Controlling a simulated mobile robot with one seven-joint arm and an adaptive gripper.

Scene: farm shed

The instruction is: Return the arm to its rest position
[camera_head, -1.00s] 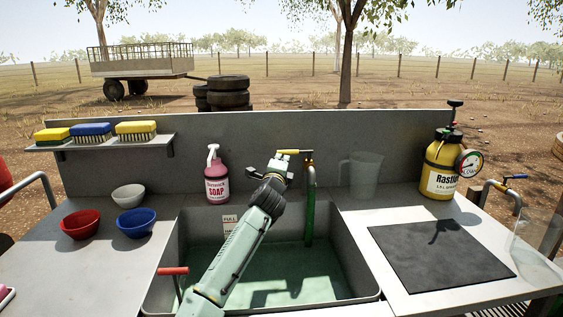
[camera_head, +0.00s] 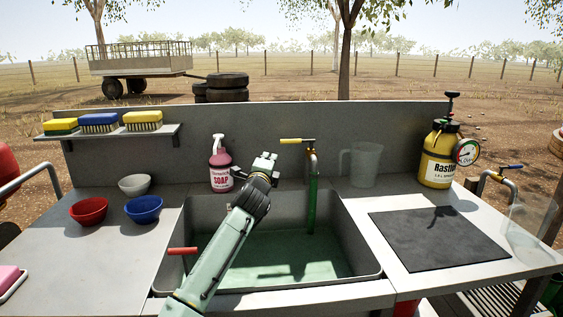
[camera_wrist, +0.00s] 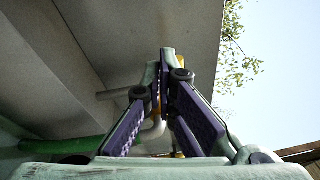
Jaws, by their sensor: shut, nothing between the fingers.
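My gripper (camera_head: 265,160) is above the back part of the sink, in front of the grey back panel, with nothing in it. My green arm reaches up to it from the front of the sink. In the wrist view the two dark fingers of my gripper (camera_wrist: 172,58) meet at their tips. The tap (camera_head: 312,160) with its yellow lever (camera_head: 291,141) stands to the right of my gripper, apart from it. The lever points left.
The sink (camera_head: 364,262) holds greenish water. A soap bottle (camera_head: 220,168) stands left of my gripper. Three bowls, red (camera_head: 89,211), blue (camera_head: 144,208) and white (camera_head: 134,184), are on the left counter. A clear jug (camera_head: 362,165), yellow sprayer (camera_head: 438,158) and dark mat (camera_head: 438,240) are right.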

